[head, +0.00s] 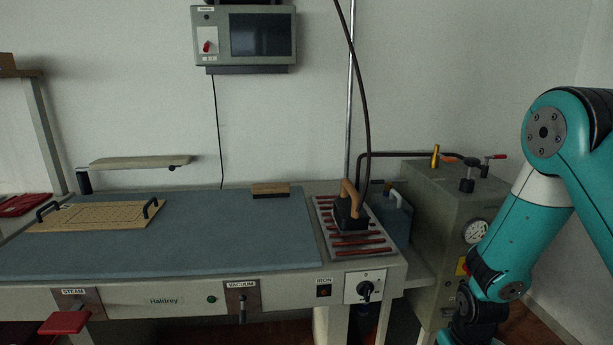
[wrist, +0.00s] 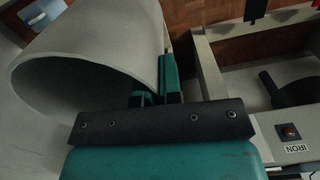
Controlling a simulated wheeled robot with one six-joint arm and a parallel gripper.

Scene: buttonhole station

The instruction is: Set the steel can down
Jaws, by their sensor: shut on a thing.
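The steel can (wrist: 95,55) shows in the wrist view as a large, pale grey, hollow round vessel at the upper left. It lies tilted in the picture, with its open rim towards the lower left. My gripper (wrist: 155,88) is shut on the can at its right side, near the rim; the exact contact is partly hidden by the fingers. In the head view my arm reaches down at the right, and the gripper and can are out of the picture below. What is under the can is hidden.
The ironing table (head: 240,235) stands left of my arm, its iron (head: 350,212) on a ribbed rest. A grey boiler (head: 425,200) with a gauge stands behind my arm. The IRON switch panel (wrist: 290,135) is right of my gripper. Wooden floor (wrist: 205,15) shows beyond.

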